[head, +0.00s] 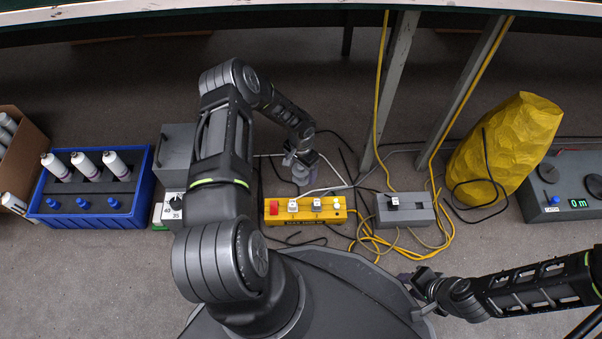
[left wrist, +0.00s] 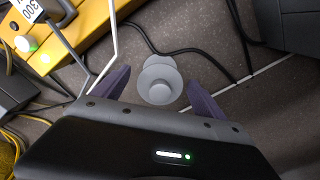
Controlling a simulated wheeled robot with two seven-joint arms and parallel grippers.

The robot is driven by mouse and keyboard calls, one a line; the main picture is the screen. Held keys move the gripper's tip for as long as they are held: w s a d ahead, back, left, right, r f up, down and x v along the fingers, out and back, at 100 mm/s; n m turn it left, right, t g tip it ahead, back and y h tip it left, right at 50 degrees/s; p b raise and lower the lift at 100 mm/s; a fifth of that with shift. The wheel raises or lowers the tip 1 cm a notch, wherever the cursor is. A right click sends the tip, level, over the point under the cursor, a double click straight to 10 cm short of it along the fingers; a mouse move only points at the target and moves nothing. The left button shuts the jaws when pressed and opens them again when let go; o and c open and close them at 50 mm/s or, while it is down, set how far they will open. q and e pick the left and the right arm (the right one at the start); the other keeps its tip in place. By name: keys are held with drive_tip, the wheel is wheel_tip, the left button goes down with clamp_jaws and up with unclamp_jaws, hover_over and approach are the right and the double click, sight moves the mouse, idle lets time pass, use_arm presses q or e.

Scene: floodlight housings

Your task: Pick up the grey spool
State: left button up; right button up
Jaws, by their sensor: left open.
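The grey spool (left wrist: 160,84) shows in the left wrist view as round, stacked light-grey discs with a small knob, seen from above. It lies between the two dark purple fingers of my left gripper (left wrist: 155,88), which are open with a gap on each side of it. In the head view my left gripper (head: 301,163) points down at the floor behind the yellow power strip, and I cannot clearly tell the spool from the gripper there. My right gripper (head: 416,292) is at the lower right, away from the spool, and its jaw state is unclear.
A yellow power strip (head: 330,218) stands close in front of the left gripper. Black and white cables run around it. A grey box (head: 405,208), a yellow lumpy sack (head: 508,145), a blue crate (head: 88,220) with white bottles and a grey console (head: 570,205) stand nearby.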

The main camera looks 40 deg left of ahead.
use_arm(q)
drive_tip(key=shift+c, duration=0.4)
drive_tip(key=c, duration=1.4)
